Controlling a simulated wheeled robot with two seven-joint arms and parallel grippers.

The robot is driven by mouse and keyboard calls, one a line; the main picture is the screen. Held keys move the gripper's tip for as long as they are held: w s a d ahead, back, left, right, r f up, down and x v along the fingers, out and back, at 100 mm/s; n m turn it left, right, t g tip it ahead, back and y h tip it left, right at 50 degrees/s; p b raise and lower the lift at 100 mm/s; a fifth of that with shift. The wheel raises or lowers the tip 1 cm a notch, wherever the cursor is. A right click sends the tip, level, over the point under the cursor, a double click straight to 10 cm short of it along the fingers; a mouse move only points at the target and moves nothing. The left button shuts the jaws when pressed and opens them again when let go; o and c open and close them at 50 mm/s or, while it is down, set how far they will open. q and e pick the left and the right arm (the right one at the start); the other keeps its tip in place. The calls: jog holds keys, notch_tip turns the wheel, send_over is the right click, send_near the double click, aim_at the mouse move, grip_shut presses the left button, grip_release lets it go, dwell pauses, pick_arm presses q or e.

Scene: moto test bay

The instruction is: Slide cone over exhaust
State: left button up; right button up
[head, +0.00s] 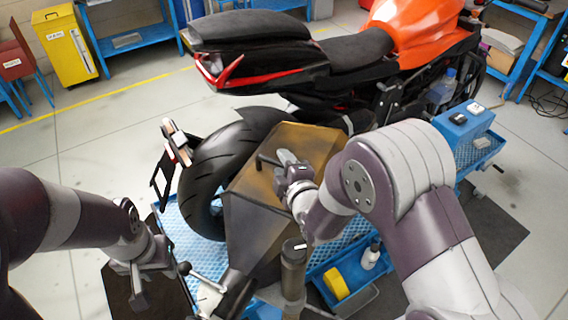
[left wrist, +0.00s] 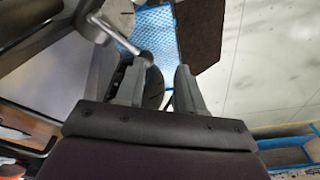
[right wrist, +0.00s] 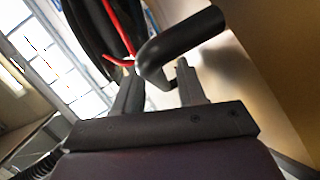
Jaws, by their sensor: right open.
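The cone (head: 262,205), a large brown-gold tapered hood, stands beside the motorcycle's rear wheel (head: 222,165). A black bent handle (head: 268,161) sticks out of its upper face. My right gripper (head: 284,170) is open at this handle. In the right wrist view the handle (right wrist: 185,38) curves just past the fingertips; I cannot tell whether it lies between them. My left gripper (head: 140,272) is open and empty, low at the left. A metal lever with a dark knob (head: 184,268) is close to its right, also in the left wrist view (left wrist: 143,57). I cannot make out the exhaust.
The orange motorcycle (head: 405,22) stands behind the cone on a blue mesh platform (head: 205,255). A dark upright post (head: 293,255) stands in front of the cone. A blue tray (head: 330,280) holds a yellow item and a bottle. The floor at left is free.

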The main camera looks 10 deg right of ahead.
jog(key=shift+w+f, duration=0.1)
jog(key=shift+w, duration=0.05)
jog(key=shift+c, duration=1)
jog(key=shift+w, duration=0.1)
grip_shut()
jog(key=shift+w+d, duration=0.1)
jog(key=shift+w, duration=0.1)
jog(key=w+d+b, duration=0.1)
jog(key=w+d, duration=0.1)
jog(key=w, duration=0.1)
jog(key=w+d+b, duration=0.2)
jog(key=w+d, duration=0.1)
jog(key=w, duration=0.1)
jog(key=w+d+b, duration=0.2)
jog(key=w, duration=0.1)
jog(key=shift+w+d+f, duration=0.15)
jog(key=shift+w+d, duration=0.35)
jog(key=shift+w, duration=0.1)
jog(key=shift+r, duration=0.35)
